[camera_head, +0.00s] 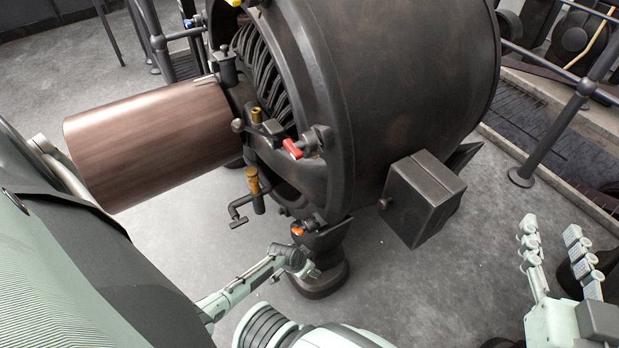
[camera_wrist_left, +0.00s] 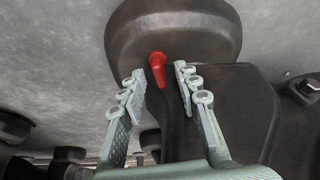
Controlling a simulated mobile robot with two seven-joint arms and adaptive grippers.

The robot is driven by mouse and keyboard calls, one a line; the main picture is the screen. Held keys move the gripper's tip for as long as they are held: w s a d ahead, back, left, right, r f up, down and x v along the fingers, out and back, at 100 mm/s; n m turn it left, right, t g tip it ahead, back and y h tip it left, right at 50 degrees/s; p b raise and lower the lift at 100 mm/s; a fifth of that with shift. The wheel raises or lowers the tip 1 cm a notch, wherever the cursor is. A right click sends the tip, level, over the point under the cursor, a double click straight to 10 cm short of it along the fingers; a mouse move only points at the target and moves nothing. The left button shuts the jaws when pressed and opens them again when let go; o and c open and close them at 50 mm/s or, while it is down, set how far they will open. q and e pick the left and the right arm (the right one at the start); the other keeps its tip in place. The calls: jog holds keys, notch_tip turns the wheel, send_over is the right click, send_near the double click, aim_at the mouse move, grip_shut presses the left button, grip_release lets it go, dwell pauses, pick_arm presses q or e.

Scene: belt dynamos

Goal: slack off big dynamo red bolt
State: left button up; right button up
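The big dynamo (camera_head: 425,70) is a large dark drum with a brown roller on its left. A red handle-like piece (camera_head: 292,149) sits on its front rim, and a small orange-red piece (camera_head: 297,232) is on the lower bracket. In the left wrist view a red bolt (camera_wrist_left: 158,68) sticks out of a dark rounded block. My left gripper (camera_wrist_left: 160,78) is open, its fingertips on either side of the bolt; contact is not visible. In the head view my left gripper (camera_head: 297,262) is just below the orange-red piece. My right gripper (camera_head: 550,235) is open and empty at the lower right.
The brown roller (camera_head: 155,140) juts out left above my left arm. A dark box (camera_head: 424,197) projects from the dynamo's right side. A railing post (camera_head: 550,130) stands at the right. Grey floor between the dynamo and my right gripper is clear.

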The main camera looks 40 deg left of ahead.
pick_arm(q)
jog(key=shift+s, duration=0.1)
jog(key=v, duration=1.2)
